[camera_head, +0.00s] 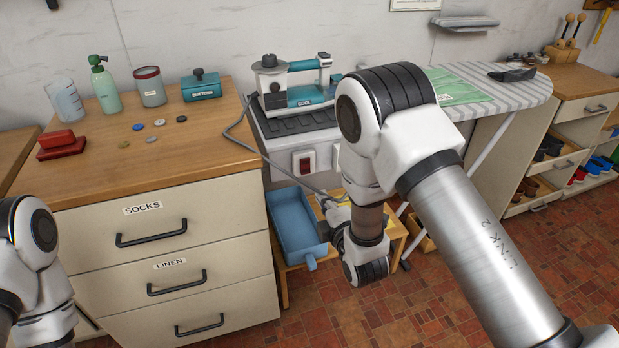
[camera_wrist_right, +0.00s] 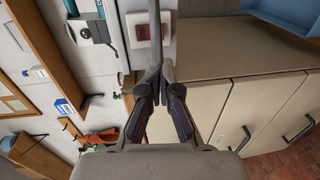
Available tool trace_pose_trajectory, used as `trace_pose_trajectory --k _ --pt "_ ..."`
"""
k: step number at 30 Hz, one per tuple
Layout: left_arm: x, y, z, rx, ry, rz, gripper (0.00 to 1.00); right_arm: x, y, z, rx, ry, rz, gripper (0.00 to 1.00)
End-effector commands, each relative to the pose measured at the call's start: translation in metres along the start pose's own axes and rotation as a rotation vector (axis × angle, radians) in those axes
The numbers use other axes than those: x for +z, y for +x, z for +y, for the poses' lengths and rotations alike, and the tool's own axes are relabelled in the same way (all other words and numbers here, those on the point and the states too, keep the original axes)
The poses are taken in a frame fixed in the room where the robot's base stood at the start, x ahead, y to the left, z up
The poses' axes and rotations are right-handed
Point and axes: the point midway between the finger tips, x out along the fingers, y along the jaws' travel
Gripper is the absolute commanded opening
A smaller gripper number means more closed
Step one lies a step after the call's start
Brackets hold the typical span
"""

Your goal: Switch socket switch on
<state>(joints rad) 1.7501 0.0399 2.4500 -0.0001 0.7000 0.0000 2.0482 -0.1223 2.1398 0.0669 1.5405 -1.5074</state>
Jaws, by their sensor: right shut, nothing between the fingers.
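The socket switch (camera_head: 305,162) is a red rocker in a white plate on the pale panel below the iron's shelf. It also shows at the top of the right wrist view (camera_wrist_right: 148,33), ahead of my gripper. I cannot tell which way the rocker is tipped. My right gripper (camera_wrist_right: 161,82) is shut and empty, its fingertips together and apart from the switch. In the head view it is small and partly hidden by my wrist, below and right of the switch. My left gripper is out of view; only part of its arm shows.
A grey cable (camera_head: 239,143) runs from the teal iron (camera_head: 295,82) down past the switch. A wooden-topped drawer cabinet (camera_head: 205,216) stands left of the switch. A blue bin (camera_head: 292,222) is below it, and an ironing board (camera_head: 505,88) stands to the right.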

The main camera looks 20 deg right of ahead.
Motion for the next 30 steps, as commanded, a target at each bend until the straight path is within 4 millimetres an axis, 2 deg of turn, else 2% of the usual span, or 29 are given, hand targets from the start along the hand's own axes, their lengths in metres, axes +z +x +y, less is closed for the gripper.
trace_pose_trajectory --k 6,13,18,26,30 --pt "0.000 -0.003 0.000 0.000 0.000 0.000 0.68 0.000 0.049 0.001 0.003 0.000 0.000 0.00" --pt "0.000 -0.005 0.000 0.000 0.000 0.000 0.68 0.000 0.089 0.000 0.001 0.000 -0.001 0.00" --pt "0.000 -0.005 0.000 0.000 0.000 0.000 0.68 0.000 0.099 -0.001 -0.001 -0.001 -0.001 0.00" --pt "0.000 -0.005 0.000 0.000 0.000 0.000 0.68 0.000 0.100 -0.001 -0.001 -0.001 -0.001 0.00" --pt "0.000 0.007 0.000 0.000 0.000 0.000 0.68 0.000 0.103 -0.007 0.025 0.000 0.000 0.00"
